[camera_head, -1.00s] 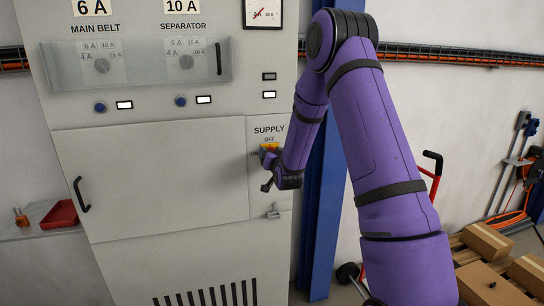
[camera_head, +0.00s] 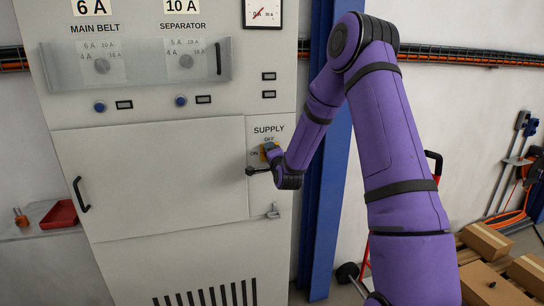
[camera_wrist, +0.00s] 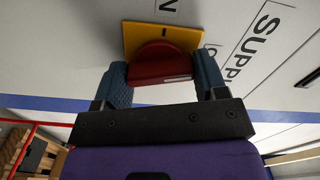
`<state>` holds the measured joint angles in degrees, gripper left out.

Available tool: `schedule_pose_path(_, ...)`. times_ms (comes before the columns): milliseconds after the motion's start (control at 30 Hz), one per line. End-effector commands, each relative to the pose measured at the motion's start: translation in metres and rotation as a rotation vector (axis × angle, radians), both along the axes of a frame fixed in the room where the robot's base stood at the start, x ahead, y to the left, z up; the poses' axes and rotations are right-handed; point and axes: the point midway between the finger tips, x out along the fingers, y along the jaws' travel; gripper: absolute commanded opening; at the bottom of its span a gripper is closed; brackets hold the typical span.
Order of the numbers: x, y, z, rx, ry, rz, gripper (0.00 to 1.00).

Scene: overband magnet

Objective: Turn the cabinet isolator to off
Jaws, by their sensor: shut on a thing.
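The supply isolator is a red knob (camera_wrist: 160,66) on a yellow square plate (camera_wrist: 139,33), below the SUPPLY label on the grey cabinet (camera_head: 150,180). My gripper (camera_wrist: 162,74) is shut on the red knob, with one blue finger on each side of it. In the head view my gripper (camera_head: 269,152) is at the isolator and hides most of it; a bit of yellow shows. OFF is printed above the isolator and ON to its left. A dark mark shows on the plate beside the knob. The knob's exact angle is hard to tell.
The lamp windows (camera_head: 124,105) and (camera_head: 204,99) are dark. A clear cover (camera_head: 140,65) spans two selector dials. A door handle (camera_head: 81,195) and a small latch (camera_head: 273,211) stick out. A blue post (camera_head: 322,200) stands right of the cabinet; boxes (camera_head: 487,240) lie further right.

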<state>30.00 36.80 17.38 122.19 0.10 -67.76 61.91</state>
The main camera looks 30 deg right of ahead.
Motion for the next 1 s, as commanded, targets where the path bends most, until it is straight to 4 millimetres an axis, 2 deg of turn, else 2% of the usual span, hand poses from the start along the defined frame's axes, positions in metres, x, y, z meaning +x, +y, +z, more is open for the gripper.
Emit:
schedule_pose_path(433, -0.0005, -0.0002, -0.0017, 0.251, -0.069, -0.001, 0.42)
schedule_pose_path(1000, -0.0007, -0.0003, -0.0022, 0.299, -0.082, -0.001, 0.42)
